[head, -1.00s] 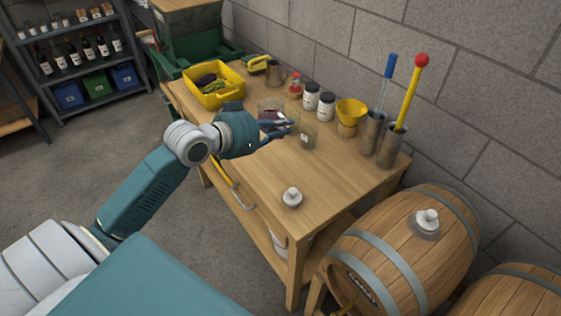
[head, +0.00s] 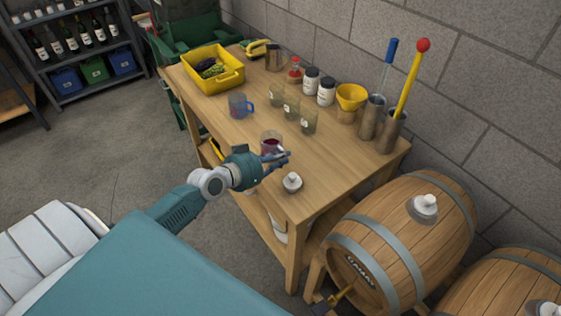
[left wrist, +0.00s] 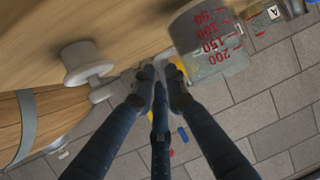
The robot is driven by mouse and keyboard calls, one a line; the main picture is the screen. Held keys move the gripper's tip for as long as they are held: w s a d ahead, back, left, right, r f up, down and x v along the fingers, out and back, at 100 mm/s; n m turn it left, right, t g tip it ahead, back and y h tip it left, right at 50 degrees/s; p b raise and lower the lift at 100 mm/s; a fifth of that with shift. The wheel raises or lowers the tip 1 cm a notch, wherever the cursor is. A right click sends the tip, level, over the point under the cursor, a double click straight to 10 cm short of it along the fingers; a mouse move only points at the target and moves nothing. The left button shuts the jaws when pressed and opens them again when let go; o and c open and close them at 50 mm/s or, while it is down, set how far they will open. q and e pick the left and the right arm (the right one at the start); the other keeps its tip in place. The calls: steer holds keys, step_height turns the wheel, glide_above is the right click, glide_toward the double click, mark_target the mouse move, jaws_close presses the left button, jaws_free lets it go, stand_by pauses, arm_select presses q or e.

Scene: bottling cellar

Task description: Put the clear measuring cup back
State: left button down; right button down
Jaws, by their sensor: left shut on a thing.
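The clear measuring cup (head: 270,138) with red markings is at the front part of the wooden table in the head view. It shows large in the left wrist view (left wrist: 207,42), with red numbers on its wall. My left gripper (head: 284,158) is shut on the cup, at its near side; the fingers hide part of it. In the left wrist view the fingertips (left wrist: 160,88) are close together beside the cup's wall. I cannot tell exactly how high the cup is above the table. My right gripper is not in view.
A blue-tinted cup with a handle (head: 240,105) and several labelled glasses (head: 291,107) stand on the table (head: 222,126). A white stopper (head: 292,183) stands near the front right of my gripper. Barrels (head: 400,240) stand right.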

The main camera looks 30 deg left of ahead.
arm_select(q)
steer(key=shift+w+a+f, duration=0.1)
steer(key=shift+w+f, duration=0.05)
steer(key=shift+f, duration=0.8)
steer(key=shift+f, duration=0.1)
steer(key=c, duration=1.8)
jaws_free()
steer(key=shift+o, duration=0.2)
